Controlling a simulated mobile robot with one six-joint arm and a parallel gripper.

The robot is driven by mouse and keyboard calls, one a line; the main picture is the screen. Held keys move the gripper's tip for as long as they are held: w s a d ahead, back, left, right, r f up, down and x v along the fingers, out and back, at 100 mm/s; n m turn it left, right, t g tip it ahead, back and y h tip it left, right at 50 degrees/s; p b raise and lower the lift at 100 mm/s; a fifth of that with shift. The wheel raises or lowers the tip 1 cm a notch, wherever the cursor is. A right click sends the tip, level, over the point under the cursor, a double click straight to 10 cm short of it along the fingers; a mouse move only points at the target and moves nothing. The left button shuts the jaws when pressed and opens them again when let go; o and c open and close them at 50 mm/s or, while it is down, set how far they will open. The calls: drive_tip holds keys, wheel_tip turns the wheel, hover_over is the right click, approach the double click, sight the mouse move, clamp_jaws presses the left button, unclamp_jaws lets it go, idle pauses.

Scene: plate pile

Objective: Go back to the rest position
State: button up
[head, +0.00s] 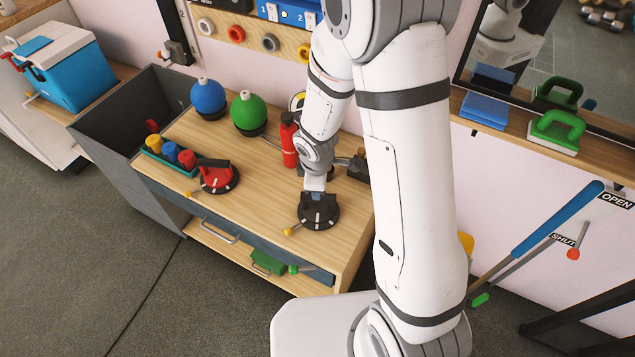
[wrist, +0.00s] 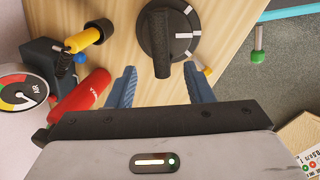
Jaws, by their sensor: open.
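My gripper (head: 318,194) is low over the wooden bench top, right at a black round dial (head: 319,214). In the wrist view my gripper (wrist: 159,72) shows two blue fingers spread apart with nothing held between them. The black dial (wrist: 184,28) lies just beyond the fingertips, and its raised bar points down between them. I cannot tell the exact gap in height between the fingertips and the bar. My arm reaches down from the upper middle of the head view and hides part of the bench's right side.
A red cylinder (head: 289,140) stands close behind my gripper. A red dial (head: 217,178), a green ball (head: 248,111) and a blue ball (head: 208,97) are on the bench (head: 265,185) to the left. A wall shelf with a green-handled block (head: 556,131) is at right.

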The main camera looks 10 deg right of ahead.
idle(0.4)
drive_tip(key=s+d+r+m, duration=0.2)
drive_tip(key=d+r+m, duration=0.2)
drive_tip(key=r, duration=0.3)
drive_tip(key=s+d+r+m, duration=0.2)
drive_tip(key=d+r+m, duration=0.15)
drive_tip(key=r, duration=0.35)
drive_tip(key=s+d+r+m, duration=0.2)
drive_tip(key=s+r+m, duration=0.6)
drive_tip(key=s, duration=0.3)
drive_tip(key=shift+s+d+r, duration=0.15)
drive_tip(key=shift+s+r, duration=0.1)
drive_tip(key=shift+r, duration=0.65)
